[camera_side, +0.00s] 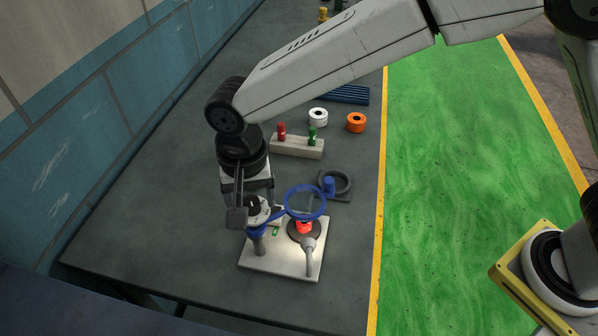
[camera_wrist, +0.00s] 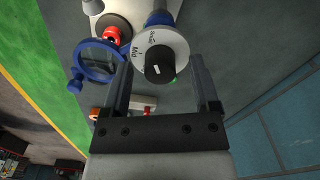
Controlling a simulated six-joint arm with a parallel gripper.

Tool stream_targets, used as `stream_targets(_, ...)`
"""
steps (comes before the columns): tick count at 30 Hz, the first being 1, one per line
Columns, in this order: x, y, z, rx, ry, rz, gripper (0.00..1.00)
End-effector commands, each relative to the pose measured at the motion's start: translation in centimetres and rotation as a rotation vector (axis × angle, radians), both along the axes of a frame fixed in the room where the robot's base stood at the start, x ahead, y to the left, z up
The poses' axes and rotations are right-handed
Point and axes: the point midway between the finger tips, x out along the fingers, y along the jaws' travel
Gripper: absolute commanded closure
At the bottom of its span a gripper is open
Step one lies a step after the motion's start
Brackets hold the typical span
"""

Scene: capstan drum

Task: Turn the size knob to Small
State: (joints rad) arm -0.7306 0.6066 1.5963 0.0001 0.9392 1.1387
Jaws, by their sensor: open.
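Where the knob's pointer stands is unclear. In the side view the dial (camera_side: 257,207) sits on a blue post above a pale base plate (camera_side: 283,264). My gripper (camera_wrist: 160,64) is open and empty, its two fingers on either side of the knob in the picture. Whether they reach down to knob height I cannot tell. My gripper (camera_side: 248,196) partly hides the dial in the side view.
A blue-rimmed magnifier ring (camera_side: 305,202) stands right beside the dial, over a red-orange part (camera_side: 304,227). A grey lamp-like arm (camera_side: 309,258) rises at the plate's front right. Behind are a dark ring holder (camera_side: 342,184) and a block with red and green pegs (camera_side: 297,147).

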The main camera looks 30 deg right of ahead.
Motion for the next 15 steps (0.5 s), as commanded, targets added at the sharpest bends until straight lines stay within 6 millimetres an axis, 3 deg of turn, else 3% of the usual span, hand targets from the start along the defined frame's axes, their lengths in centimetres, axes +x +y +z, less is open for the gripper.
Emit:
stream_targets(5,0.0,0.0,1.2,0.001,-0.002,0.000,0.22)
stream_targets(15,0.1,0.0,5.5,0.003,-0.003,0.000,0.22)
